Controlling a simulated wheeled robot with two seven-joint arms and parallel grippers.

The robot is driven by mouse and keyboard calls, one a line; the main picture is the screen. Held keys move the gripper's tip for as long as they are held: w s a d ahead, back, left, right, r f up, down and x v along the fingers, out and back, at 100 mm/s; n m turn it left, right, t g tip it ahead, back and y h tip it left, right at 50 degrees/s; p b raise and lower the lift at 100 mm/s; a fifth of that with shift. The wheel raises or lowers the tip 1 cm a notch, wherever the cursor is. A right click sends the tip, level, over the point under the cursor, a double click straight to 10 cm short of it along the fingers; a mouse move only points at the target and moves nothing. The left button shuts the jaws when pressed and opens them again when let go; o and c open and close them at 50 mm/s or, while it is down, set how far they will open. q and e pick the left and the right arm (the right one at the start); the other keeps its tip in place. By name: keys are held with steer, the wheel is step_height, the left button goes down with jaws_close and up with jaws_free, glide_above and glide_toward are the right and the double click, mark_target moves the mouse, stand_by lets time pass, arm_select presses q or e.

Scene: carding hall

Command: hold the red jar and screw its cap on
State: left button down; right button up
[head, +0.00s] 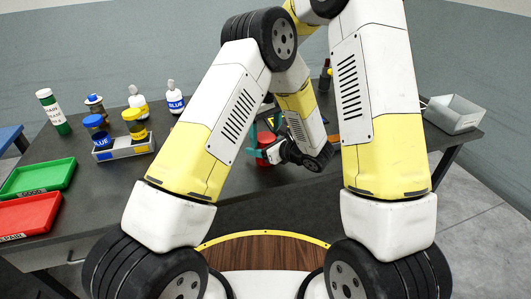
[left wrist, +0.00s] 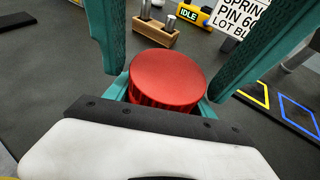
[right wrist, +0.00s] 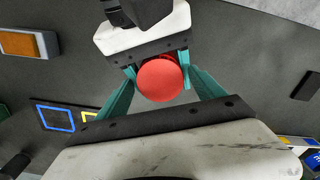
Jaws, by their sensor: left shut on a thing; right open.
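The red jar (head: 263,161) stands at the middle of the table, mostly hidden by my arms in the head view. Its round red cap (left wrist: 168,76) with a ribbed side shows from above in the left wrist view. The cap also shows in the right wrist view (right wrist: 160,78). My left gripper (right wrist: 158,72) is shut on the red jar, teal fingers on either side below the cap. My right gripper (right wrist: 160,88) is open above, its fingers apart on either side of the cap. How far the cap is screwed down cannot be told.
Blue (head: 95,126) and yellow jars (head: 134,123) stand in a grey holder at left, bottles behind. Green (head: 38,178) and red trays (head: 30,213) lie at front left. A grey bin (head: 455,113) is at right. A wooden block (left wrist: 155,36) holds metal pins.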

steer(key=c, duration=1.3)
steer(key=o, duration=1.4)
steer(key=shift+r, duration=2.3)
steer(key=o, duration=0.4)
steer(key=shift+r, duration=0.1)
